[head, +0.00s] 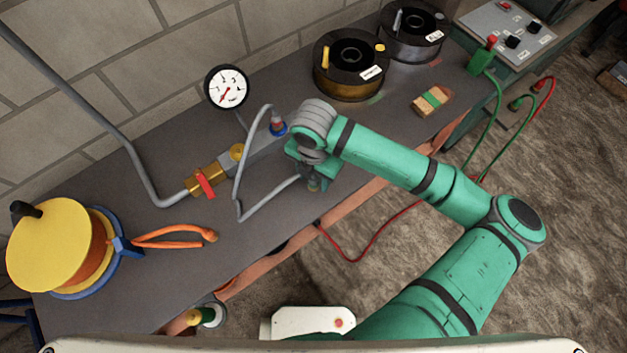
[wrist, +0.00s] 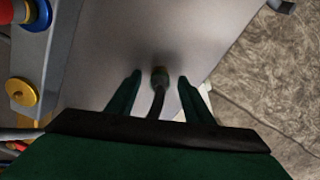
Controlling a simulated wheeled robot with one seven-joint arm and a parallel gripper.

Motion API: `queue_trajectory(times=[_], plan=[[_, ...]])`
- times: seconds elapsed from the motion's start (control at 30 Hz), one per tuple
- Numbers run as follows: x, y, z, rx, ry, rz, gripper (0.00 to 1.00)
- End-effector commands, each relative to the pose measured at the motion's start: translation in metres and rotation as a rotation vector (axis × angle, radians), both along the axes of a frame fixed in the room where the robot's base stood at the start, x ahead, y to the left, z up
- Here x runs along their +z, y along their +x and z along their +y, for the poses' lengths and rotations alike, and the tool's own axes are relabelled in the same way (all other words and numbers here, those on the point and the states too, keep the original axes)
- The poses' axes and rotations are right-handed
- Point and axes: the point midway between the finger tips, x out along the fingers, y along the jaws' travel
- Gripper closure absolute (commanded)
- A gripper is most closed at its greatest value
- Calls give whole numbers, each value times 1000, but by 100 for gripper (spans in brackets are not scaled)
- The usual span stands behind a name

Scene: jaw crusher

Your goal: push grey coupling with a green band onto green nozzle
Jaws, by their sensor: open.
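A green-banded fitting (head: 208,315) with a yellowish end shows beyond the bench's front edge at the lower left, well away from my gripper. It may be the green nozzle; I cannot tell surely.
A grey hose (head: 239,195) loops from the manifold towards my gripper. The manifold has a red-and-blue fitting (head: 278,126) and a red-handled brass valve (head: 205,184). A yellow reel (head: 55,245) and orange hose (head: 170,238) occupy the left. The bench (head: 150,285) is clear in front.

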Motion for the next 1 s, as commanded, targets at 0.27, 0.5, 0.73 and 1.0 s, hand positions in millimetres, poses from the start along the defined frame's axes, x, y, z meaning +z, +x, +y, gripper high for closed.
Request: queue_trajectory(times=[0.27, 0.5, 0.73, 1.0], plan=[[-15, 0, 0, 1, 0, 0, 53], [-14, 0, 0, 1, 0, 0, 53], [-14, 0, 0, 1, 0, 0, 92], [-13, 0, 0, 1, -1, -1, 92]])
